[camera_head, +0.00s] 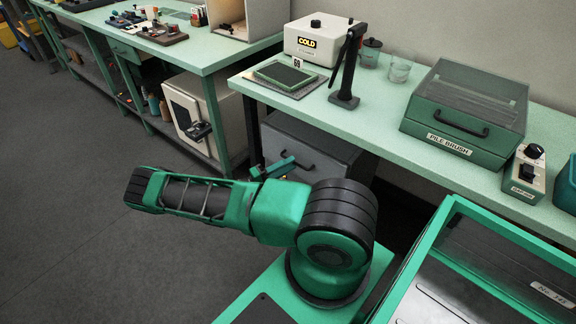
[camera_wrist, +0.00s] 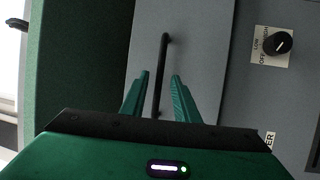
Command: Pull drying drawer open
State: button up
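The drying drawer is the grey front (camera_wrist: 200,40) of a grey cabinet (camera_head: 318,138) under the right-hand bench. The front looks flush with the cabinet, so the drawer appears shut. Its black bar handle (camera_wrist: 163,70) lies between my gripper's two green fingers in the wrist view. My gripper (camera_wrist: 160,78) is open, with a gap visible on each side of the handle. In the head view my gripper (camera_head: 280,168) is close to the cabinet front, and my arm hides part of it. I cannot tell how deep the fingers reach past the bar.
A dial (camera_wrist: 277,43) marked low, off and high sits beside the drawer front. A cream cabinet (camera_head: 190,115) stands left under the other bench. Grey floor (camera_head: 80,200) is clear at the left.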

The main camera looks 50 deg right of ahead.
jog(key=shift+s+d, duration=0.1)
jog(key=shift+d, duration=0.2)
grip_shut()
jog(key=shift+s, duration=0.1)
